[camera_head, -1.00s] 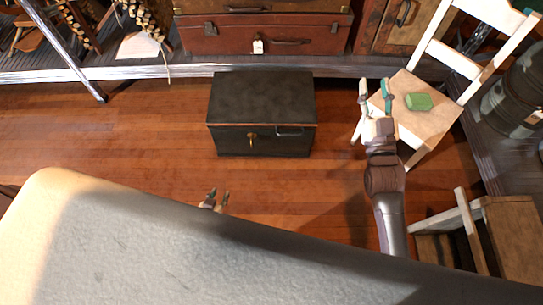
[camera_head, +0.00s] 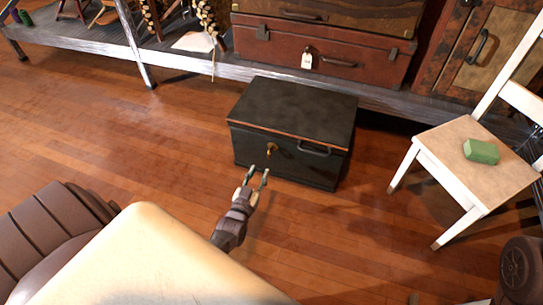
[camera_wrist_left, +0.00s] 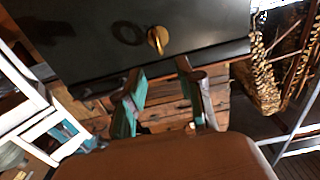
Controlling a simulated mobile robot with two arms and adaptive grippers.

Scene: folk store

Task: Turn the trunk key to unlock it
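The dark trunk (camera_head: 290,130) stands closed on the wooden floor in the head view. A brass key (camera_head: 270,149) sits at the lock on its front face, left of a dark handle (camera_head: 315,151). My left gripper (camera_head: 258,172) is open and empty, just in front of the trunk and a little below the key. In the left wrist view the trunk's dark front (camera_wrist_left: 200,25) fills the top, and the key (camera_wrist_left: 157,40) lies just beyond the gap between the open fingers (camera_wrist_left: 161,72). The fingers appear apart from the key. My right gripper is out of view.
Behind the trunk, a low platform (camera_head: 185,60) holds a red suitcase (camera_head: 285,50). The floor left of the trunk is clear.

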